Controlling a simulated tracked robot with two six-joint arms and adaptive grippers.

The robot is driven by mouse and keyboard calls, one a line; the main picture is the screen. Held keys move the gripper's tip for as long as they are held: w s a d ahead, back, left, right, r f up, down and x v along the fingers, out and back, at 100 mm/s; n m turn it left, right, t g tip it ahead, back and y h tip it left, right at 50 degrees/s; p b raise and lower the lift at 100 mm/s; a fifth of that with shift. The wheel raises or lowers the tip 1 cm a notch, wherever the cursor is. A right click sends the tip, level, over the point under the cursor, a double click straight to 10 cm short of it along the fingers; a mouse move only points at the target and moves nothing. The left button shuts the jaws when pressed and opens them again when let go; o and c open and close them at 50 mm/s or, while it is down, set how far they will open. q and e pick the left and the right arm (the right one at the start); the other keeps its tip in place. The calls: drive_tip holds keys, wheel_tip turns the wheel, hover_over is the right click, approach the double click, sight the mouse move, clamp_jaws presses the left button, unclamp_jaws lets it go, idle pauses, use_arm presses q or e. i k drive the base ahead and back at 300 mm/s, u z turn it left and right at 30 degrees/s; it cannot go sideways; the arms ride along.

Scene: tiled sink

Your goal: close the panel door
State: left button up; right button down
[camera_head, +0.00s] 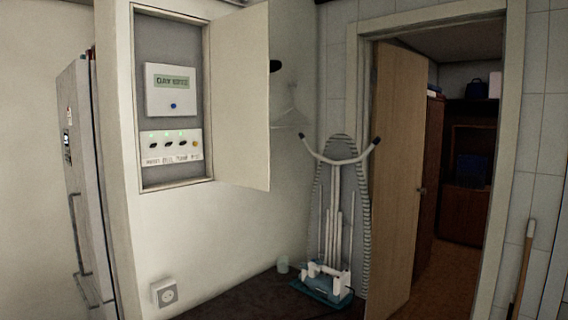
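The panel door (240,98) is a plain cream-white leaf. It stands open, swung out to the right of the wall panel (137,110). The door's hinged edge is along the right side of the panel frame. Neither of my grippers shows in this view.
An ironing board (340,180) leans against the tiled wall. A wooden door (395,170) stands open to a dim room. A fridge (85,180) is at the left. A wall socket (164,293) is below the panel. A broom handle (523,270) stands at right.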

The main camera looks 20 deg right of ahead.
sight(240, 40)
drive_tip(key=i, duration=0.9)
drive_tip(key=u, duration=0.05)
